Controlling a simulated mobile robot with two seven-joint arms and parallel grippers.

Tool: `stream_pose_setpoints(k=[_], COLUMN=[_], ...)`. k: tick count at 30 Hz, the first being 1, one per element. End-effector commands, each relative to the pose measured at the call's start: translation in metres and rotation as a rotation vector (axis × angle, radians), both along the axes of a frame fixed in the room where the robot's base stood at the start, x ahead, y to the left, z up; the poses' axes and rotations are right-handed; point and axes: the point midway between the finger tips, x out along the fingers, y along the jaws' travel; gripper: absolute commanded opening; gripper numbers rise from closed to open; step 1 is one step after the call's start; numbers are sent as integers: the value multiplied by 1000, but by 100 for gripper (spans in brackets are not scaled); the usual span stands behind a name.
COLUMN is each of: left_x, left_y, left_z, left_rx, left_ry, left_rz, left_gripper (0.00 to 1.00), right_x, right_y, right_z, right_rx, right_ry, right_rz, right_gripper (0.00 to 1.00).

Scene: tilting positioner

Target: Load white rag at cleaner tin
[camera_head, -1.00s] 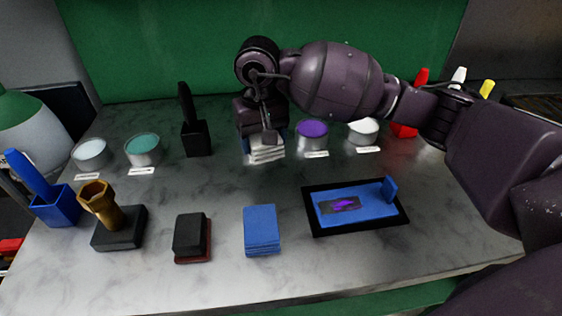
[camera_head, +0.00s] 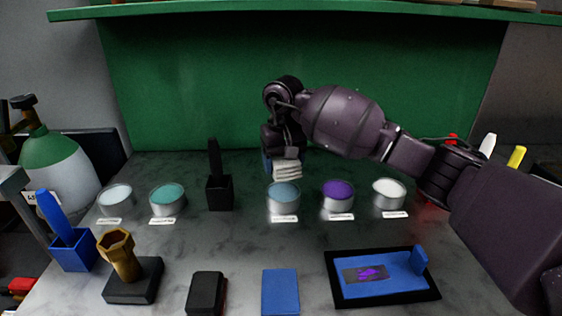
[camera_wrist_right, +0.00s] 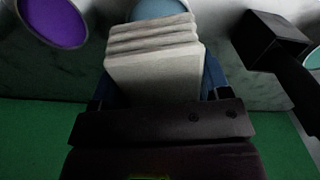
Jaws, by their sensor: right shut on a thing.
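My right gripper (camera_head: 280,158) is shut on the white rag (camera_head: 287,170), a folded off-white stack, and holds it in the air. In the right wrist view the rag (camera_wrist_right: 152,60) sits between the gripper's blue fingers. The rag appears apart from this tin. The tin labels are too small to read, so I cannot tell which is the cleaner tin. My left gripper is not in view.
A teal tin (camera_head: 168,199) and a pale tin (camera_head: 116,199) stand left, a purple tin (camera_head: 338,196) and a white tin (camera_head: 388,194) right. A black holder (camera_head: 219,191) stands close left. A blue cloth stack (camera_head: 280,291) and black-framed tray (camera_head: 384,277) lie in front.

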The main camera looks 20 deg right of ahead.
Motion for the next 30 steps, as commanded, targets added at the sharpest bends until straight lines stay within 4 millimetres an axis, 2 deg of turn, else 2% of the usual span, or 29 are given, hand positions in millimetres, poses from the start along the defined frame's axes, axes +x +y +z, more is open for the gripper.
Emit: stream_pose_setpoints(k=[15, 21, 30], left_x=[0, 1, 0], left_y=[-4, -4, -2], left_z=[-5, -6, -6], left_rx=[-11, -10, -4], left_ry=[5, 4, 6], left_rz=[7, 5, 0], left_gripper=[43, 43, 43], right_x=[-1, 0, 0], right_y=[0, 0, 0], right_z=[-47, -55, -57], right_rx=[1, 1, 0], right_ry=[4, 1, 0], right_rz=[-1, -2, -2], right_gripper=[51, 51, 51])
